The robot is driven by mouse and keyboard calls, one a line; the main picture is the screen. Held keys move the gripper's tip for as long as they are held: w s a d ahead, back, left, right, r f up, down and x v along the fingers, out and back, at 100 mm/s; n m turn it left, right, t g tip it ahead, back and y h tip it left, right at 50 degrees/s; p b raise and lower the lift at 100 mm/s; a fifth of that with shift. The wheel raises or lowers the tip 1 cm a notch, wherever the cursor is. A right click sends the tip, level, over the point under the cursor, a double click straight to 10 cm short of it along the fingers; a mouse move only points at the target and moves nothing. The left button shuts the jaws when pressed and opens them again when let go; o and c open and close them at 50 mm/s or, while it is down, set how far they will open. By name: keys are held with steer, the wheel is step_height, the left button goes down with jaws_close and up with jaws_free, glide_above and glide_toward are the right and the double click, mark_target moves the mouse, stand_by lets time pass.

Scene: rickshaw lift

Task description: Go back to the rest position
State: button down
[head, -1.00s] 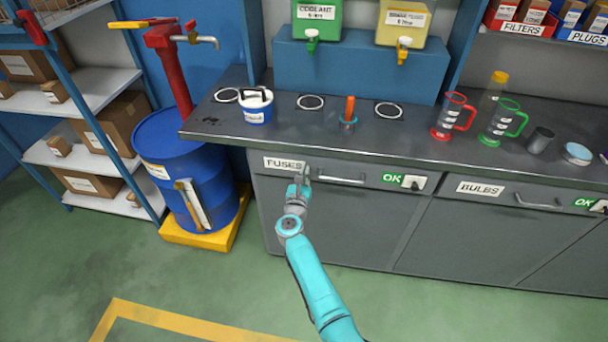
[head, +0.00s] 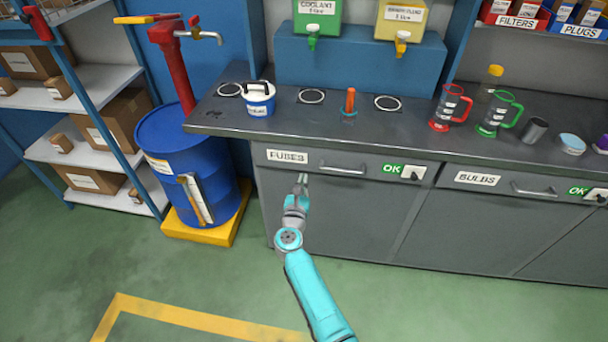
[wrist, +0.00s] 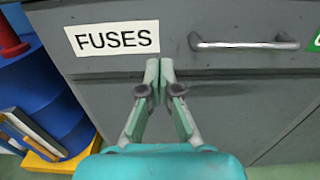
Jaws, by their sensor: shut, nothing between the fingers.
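My gripper (head: 301,181) is in front of the grey cabinet, just below the fuses drawer (head: 376,168). In the wrist view my gripper (wrist: 160,68) has its two fingertips together with nothing between them. The drawer's bar handle (wrist: 245,44) is to the right of the fingertips and apart from them. The fuses label (wrist: 112,39) is to their left. The fuses drawer looks closed.
A grey counter (head: 270,138) above holds a white and blue bucket (head: 257,103) and red and green jugs. A blue drum (head: 170,150) on a yellow base stands left of the cabinet. The green floor (head: 200,275) in front is clear.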

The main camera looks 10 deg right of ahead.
steer(key=s+d+f+n+t+y, duration=0.1)
steer(key=s+d+n, duration=0.2)
steer(key=s+n, duration=0.55)
steer(key=s+d+f+n+y, duration=0.15)
steer(key=s+n, duration=0.25)
steer(key=s, duration=1)
steer(key=s+d+n+t+y, duration=0.1)
steer(key=s+d+n, duration=0.4)
steer(key=s, duration=0.7)
steer(key=s+r+n+g+y, duration=0.1)
steer(key=s+r+n, duration=0.4)
steer(key=s+n, duration=0.6)
steer(key=s+r+n+g+y, duration=0.1)
steer(key=s+r+n+g, duration=0.2)
steer(key=s+r+n, duration=0.3)
steer(key=shift+s+a+r+n, duration=0.2)
steer(key=shift+s+a+n, duration=0.25)
steer(key=shift+s+n, duration=3.35)
steer(key=shift+s+m, duration=1.25)
